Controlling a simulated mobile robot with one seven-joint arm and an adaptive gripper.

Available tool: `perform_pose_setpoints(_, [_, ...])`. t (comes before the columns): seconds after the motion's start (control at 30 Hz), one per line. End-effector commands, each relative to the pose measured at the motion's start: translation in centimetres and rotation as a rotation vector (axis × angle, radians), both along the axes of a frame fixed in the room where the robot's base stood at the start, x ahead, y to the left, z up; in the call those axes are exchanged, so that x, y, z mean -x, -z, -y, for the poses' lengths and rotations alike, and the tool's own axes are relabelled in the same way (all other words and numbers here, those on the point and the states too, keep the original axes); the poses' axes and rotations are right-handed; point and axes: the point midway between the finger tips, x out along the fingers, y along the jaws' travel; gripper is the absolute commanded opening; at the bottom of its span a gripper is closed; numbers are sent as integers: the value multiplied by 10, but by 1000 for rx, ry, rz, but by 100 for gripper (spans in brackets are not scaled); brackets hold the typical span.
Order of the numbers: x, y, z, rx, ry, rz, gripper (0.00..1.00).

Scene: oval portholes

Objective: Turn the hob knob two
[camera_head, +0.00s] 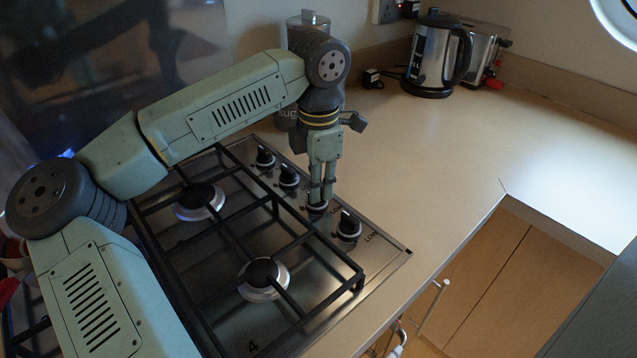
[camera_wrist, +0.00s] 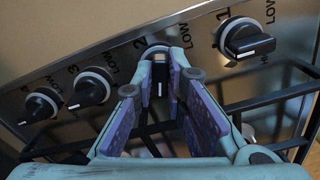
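Hob knob two (camera_wrist: 160,79), black with a pale ring around its base, sits in the front row of the hob beside the printed 2. In the head view, its pale ring (camera_head: 317,207) shows below my fingertips. My gripper (camera_wrist: 162,66) points down at it, with one finger on each side of the knob's grip. The fingers look closed against it, with little or no gap. In the head view, my gripper (camera_head: 322,196) hides most of the knob.
Knob one (camera_wrist: 248,40) is close to my right finger; knobs three (camera_wrist: 89,88) and four (camera_wrist: 41,105) are on the left. The black pan grate (camera_head: 283,212) runs beside the knobs. A kettle (camera_head: 437,55) stands at the back. The worktop (camera_head: 420,150) between is clear.

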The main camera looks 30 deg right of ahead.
Motion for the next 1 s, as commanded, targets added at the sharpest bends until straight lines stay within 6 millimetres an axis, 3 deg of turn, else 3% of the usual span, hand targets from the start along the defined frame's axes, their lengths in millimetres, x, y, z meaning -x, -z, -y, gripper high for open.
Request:
perform_pose_setpoints(0.13, [0, 0, 0, 0, 0, 0, 0])
perform_pose_setpoints(0.63, [0, 1, 0, -1, -27, 1, 0])
perform_pose_setpoints(1.0, [-2, 4, 0, 0, -254, 2, 0])
